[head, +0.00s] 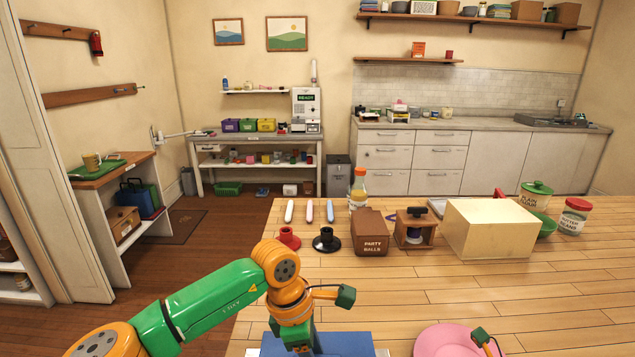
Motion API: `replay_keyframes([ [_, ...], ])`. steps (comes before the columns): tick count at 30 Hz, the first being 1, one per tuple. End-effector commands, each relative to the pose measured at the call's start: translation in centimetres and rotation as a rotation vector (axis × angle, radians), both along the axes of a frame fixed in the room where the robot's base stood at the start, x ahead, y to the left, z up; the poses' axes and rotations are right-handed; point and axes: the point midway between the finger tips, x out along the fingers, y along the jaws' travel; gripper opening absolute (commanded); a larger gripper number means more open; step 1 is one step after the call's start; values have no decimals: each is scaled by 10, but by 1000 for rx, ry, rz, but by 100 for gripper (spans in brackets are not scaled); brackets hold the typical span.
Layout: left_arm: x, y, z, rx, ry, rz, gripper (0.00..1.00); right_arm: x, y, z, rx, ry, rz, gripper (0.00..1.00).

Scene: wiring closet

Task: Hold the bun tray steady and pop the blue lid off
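The blue lid (345,345) lies at the bottom edge of the head view, cut off by the frame. A pale rim (382,352) shows beside it and seems to belong to the bun tray; the rest of the tray is out of view. My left gripper (301,349) comes down over the left part of the lid. Its fingertips are hidden or below the frame, so I cannot tell whether it touches the lid or is open.
A pink round plate (447,341) is right of the lid. Behind stand a red funnel-like piece (288,239), a black one (326,241), a brown party balls box (371,236) and a large cream box (502,229). The wooden table (570,290) is clear at right.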

Motion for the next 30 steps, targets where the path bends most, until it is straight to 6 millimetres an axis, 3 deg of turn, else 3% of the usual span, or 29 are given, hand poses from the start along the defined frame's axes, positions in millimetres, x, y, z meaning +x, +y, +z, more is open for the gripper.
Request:
replay_keyframes([
  [1,0,0,0,0,0,0,50,-1,0,-3,-5,4,3,0],
  [6,0,0,0,0,0,0,4,-1,0,-3,-5,4,3,0],
  [7,0,0,0,0,0,0,0,-1,0,-3,-5,4,3,0],
  [20,0,0,2,0,0,0,0,-1,0,-3,-6,3,1,0],
  [30,0,0,25,-1,-1,0,0,-1,0,-3,-5,3,1,0],
])
